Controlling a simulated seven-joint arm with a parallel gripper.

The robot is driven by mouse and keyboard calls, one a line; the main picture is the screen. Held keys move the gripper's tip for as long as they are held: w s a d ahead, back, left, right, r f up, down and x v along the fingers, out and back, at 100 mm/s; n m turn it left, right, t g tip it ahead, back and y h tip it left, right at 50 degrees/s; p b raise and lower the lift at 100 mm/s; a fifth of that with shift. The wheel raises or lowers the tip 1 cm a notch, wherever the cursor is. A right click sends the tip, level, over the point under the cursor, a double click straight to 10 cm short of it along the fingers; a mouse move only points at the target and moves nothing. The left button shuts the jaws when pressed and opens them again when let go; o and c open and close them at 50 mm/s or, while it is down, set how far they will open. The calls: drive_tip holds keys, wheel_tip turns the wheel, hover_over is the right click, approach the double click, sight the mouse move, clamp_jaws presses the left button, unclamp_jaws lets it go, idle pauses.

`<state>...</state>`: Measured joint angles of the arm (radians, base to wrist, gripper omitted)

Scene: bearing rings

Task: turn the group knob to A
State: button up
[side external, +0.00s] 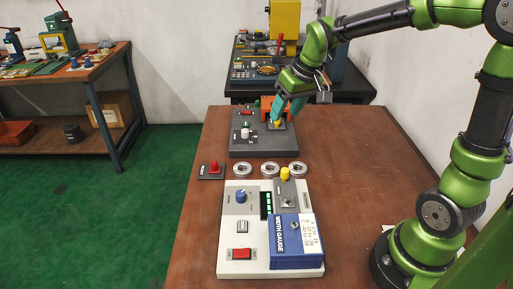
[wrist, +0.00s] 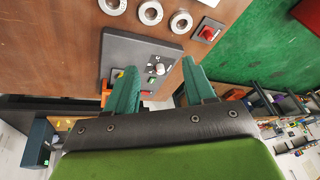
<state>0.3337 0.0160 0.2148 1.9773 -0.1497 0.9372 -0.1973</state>
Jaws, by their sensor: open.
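A white knob (side external: 245,133) stands on the left part of the dark grey box (side external: 263,146). A blue knob (side external: 241,196) sits on the white panel (side external: 232,259) nearer the camera. My gripper (side external: 286,108) is open and empty, with teal fingers, over the far right part of the grey box near a yellow piece (side external: 277,123). In the wrist view the white knob (wrist: 159,69) shows between the open fingers of my gripper (wrist: 163,84), apart from them. Letters by the knobs are too small to read.
Three metal rings (side external: 267,170) lie in a row between the grey box and white panel, with a red button (side external: 213,167) left of them. An orange bracket (side external: 270,103) stands at the grey box's far edge. A blue width gauge box (side external: 296,245) stands nearby.

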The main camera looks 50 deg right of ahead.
sight(245, 130)
drive_tip(key=w+d+f+n, duration=0.1)
drive_tip(key=w+d+n, duration=0.15)
drive_tip(key=w, duration=0.45)
drive_tip(key=w+d+f+n, duration=0.1)
drive_tip(key=w+d+n, duration=0.15)
drive_tip(key=w, duration=0.35)
drive_tip(key=shift+t, duration=0.3)
drive_tip(key=x, duration=1.6)
drive_tip(key=shift+f, duration=0.1)
clamp_jaws()
